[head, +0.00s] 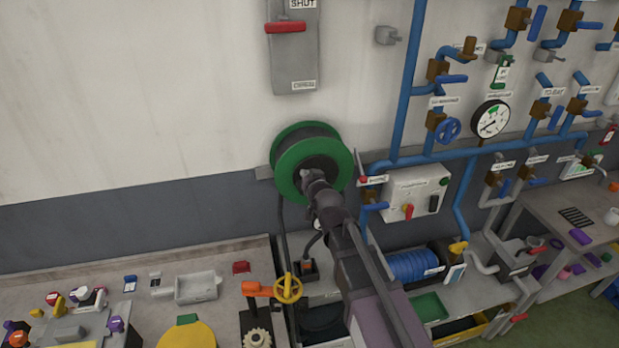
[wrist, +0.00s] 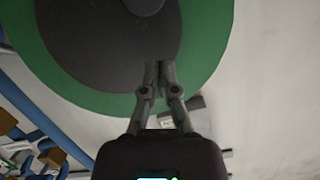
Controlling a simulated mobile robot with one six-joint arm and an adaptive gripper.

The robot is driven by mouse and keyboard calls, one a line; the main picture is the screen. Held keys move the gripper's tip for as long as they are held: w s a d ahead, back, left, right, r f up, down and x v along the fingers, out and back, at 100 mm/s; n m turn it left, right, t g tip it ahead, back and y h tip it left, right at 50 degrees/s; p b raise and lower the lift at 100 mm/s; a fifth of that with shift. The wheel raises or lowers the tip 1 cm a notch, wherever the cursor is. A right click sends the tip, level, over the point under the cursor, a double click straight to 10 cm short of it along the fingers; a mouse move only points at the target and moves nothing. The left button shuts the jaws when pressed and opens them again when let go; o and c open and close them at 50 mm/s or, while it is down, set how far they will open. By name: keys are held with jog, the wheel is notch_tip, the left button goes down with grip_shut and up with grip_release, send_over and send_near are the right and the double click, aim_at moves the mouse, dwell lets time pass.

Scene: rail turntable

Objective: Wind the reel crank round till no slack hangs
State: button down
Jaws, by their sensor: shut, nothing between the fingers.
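The reel has green flanges (head: 283,178) and a dark drum, and is mounted on the wall. In the wrist view its green flange (wrist: 217,45) and dark centre (wrist: 85,45) fill the upper part. A grey round knob (wrist: 145,5) is cut off at the top edge; I cannot tell whether it is the crank's grip or its hub. My gripper (wrist: 159,68) is shut and empty in front of the reel face, below that knob. In the head view my gripper (head: 308,177) hides part of the reel and any crank there. A dark line (head: 281,215) hangs below the reel's left side.
A grey switch box (head: 294,60) with a red handle is above the reel. A control box (head: 415,195) and blue pipes (head: 405,90) are close on the right. A bench (head: 150,315) with a yellow handwheel (head: 288,288) is below left. The wall left of the reel is clear.

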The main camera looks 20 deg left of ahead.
jog(key=shift+s+a+f+b, duration=0.1)
jog(key=shift+a+f+b, duration=0.05)
jog(key=shift+f+b, duration=0.35)
jog(key=shift+s+a+f+b, duration=0.1)
jog(key=shift+f+b, duration=0.25)
jog(key=shift+f, duration=0.2)
jog(key=shift+w+d, duration=0.15)
